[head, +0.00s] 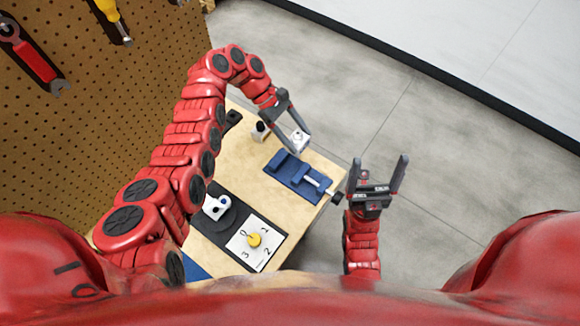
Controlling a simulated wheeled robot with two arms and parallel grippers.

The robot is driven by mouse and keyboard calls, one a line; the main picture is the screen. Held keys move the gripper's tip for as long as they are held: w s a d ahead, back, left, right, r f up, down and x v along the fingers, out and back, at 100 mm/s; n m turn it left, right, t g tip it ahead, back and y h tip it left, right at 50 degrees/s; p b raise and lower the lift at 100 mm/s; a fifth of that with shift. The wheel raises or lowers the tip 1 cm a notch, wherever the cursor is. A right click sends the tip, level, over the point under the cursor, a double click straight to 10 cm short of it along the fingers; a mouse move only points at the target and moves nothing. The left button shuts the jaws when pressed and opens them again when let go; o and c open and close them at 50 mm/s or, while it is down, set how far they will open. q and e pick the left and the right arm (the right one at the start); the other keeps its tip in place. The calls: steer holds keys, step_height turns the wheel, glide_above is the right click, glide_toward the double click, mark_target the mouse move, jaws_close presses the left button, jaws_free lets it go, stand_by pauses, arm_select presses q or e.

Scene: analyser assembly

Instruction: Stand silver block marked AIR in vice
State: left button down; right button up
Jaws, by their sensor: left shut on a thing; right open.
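My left gripper (294,134) is shut on a small silver block (299,140). It holds the block near the far right part of the bench, just above and behind the blue vice in the picture. The block's marking is too small to read. The blue vice (285,170) lies on the bench near its right edge, with its screw and handle pointing right; no block shows between its jaws. Whether the block touches the vice I cannot tell. My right gripper (384,172) is open and empty, over the floor right of the bench.
A white cylindrical part (260,131) stands left of the block, near a black item (233,119). A white part (216,207) sits on a dark round base. A pegboard (100,110) with tools rises at left.

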arm_select(q)
step_height(320, 180, down, 5)
steer(key=b, duration=0.3)
steer(key=shift+f, duration=0.15)
step_height(320, 180, down, 3)
steer(key=shift+s+r+b, duration=0.1)
steer(key=shift+r+b, duration=0.1)
steer(key=shift+b, duration=0.65)
steer(key=shift+f, duration=0.85)
steer(key=shift+f, duration=0.15)
jaws_free()
